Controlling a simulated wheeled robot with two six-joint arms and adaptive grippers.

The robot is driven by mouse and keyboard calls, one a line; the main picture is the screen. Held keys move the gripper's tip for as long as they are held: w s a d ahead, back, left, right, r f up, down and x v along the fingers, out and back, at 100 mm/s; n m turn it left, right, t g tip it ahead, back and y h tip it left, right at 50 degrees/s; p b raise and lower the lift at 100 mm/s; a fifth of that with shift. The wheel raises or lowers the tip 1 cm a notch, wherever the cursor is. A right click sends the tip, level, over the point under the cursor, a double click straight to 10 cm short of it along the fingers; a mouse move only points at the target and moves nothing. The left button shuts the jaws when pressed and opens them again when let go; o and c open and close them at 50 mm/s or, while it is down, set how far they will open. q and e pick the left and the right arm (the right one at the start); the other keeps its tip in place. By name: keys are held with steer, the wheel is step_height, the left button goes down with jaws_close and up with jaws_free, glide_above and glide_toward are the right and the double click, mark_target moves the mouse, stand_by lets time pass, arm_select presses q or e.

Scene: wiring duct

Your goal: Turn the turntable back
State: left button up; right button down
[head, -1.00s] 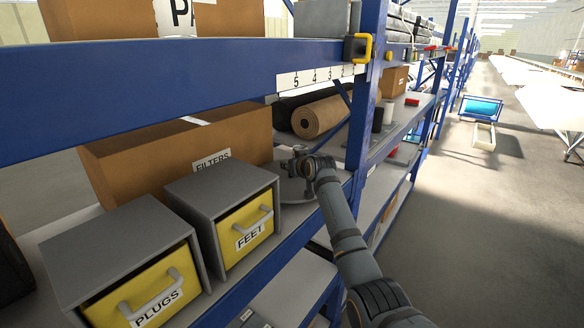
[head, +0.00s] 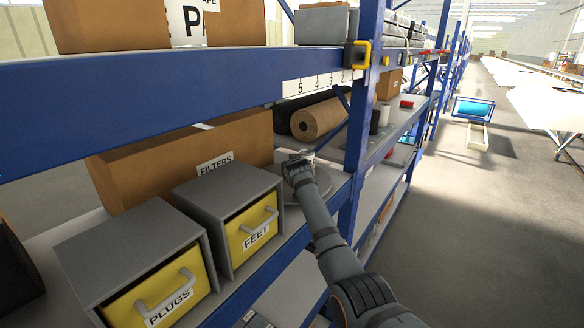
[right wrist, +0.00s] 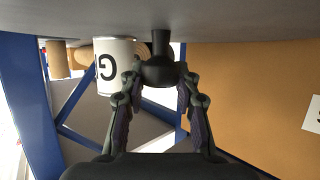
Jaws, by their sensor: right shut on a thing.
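The turntable (head: 290,195) is a grey round disc on the shelf, right of the FEET bin, partly hidden by my right arm. In the right wrist view, which is upside down, its grey surface (right wrist: 225,18) spans the top. A black knob on a short post (right wrist: 160,68) stands on it. My right gripper (right wrist: 158,76) has its fingers on both sides of this knob and is shut on it. In the head view my right gripper (head: 296,162) is over the disc, its fingertips hidden. A white jar with a dark letter (right wrist: 112,72) stands beside the knob. My left gripper is not in view.
Grey bins with yellow fronts, FEET (head: 252,238) and PLUGS (head: 165,292), stand left of the turntable. The FILTERS carton (head: 175,165) and a brown roll (head: 320,117) are behind. A blue upright (head: 362,140) bounds the right side; a blue beam (head: 170,95) runs above.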

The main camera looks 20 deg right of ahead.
stand_by(0.4)
steer(key=c, duration=1)
jaws_free()
steer(key=shift+o, duration=0.2)
steer(key=v, duration=1.2)
